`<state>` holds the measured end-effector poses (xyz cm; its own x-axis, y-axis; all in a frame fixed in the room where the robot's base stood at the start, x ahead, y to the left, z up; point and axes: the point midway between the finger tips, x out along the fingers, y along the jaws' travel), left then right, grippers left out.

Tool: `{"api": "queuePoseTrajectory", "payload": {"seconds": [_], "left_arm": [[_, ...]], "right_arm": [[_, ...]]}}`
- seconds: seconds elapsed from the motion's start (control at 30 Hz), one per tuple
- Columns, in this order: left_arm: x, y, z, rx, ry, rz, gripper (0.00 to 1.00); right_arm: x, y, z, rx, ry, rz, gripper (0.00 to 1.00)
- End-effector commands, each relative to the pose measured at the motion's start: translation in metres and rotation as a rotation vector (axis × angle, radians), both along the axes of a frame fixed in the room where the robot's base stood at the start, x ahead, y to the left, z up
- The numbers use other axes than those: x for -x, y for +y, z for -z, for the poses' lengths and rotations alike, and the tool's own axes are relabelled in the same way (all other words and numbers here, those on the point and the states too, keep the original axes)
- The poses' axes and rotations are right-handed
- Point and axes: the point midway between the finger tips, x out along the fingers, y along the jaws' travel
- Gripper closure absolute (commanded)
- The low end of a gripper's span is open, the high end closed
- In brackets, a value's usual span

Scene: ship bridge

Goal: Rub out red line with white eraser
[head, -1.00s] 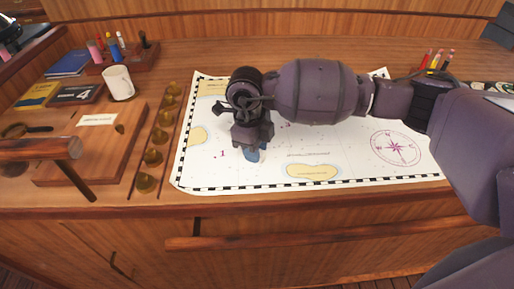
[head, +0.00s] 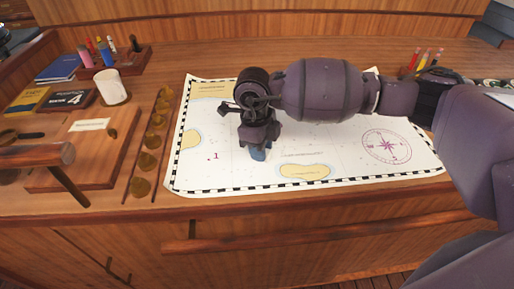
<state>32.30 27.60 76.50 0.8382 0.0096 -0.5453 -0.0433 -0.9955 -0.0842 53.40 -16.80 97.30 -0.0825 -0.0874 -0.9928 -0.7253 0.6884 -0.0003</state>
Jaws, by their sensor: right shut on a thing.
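The nautical chart (head: 230,178) lies flat on the wooden desk. My right gripper (head: 258,149) points down over the left middle of the chart, shut on a small block, likely the eraser (head: 258,155). Only a blue part of the block shows below the fingers; no white part can be seen. It is at or just above the paper; I cannot tell if it touches. No red line shows clearly; my right arm and gripper hide part of the chart. A small magenta "1" mark (head: 215,156) is left of the gripper. My left gripper is not in view.
A row of brass discs (head: 149,140) stands left of the chart, beside a wooden board (head: 85,150). A white cup (head: 112,87), books (head: 67,99) and a pen holder (head: 128,62) are farther left. More pens (head: 426,60) stand at the back right. The chart's lower left is clear.

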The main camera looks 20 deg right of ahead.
Motion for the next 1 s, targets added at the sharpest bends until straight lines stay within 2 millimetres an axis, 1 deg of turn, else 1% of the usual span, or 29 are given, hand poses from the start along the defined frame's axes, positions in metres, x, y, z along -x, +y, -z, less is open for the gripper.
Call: {"api": "queuePoseTrajectory", "payload": {"seconds": [0.03,0.17,0.57,0.87,1.0], "left_arm": [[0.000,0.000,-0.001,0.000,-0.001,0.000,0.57],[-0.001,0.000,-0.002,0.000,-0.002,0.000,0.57],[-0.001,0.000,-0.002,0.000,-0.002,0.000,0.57],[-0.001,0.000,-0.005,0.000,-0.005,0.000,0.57],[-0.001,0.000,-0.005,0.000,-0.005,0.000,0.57]], "right_arm": [[0.001,-0.006,0.001,0.004,0.003,0.003,0.92],[0.001,-0.014,0.001,0.004,0.002,0.003,0.92],[0.001,-0.016,0.001,0.002,0.002,0.001,0.92],[0.002,-0.033,0.000,0.003,0.001,0.002,0.92],[0.003,-0.036,0.000,0.002,0.002,0.001,0.92]]}}
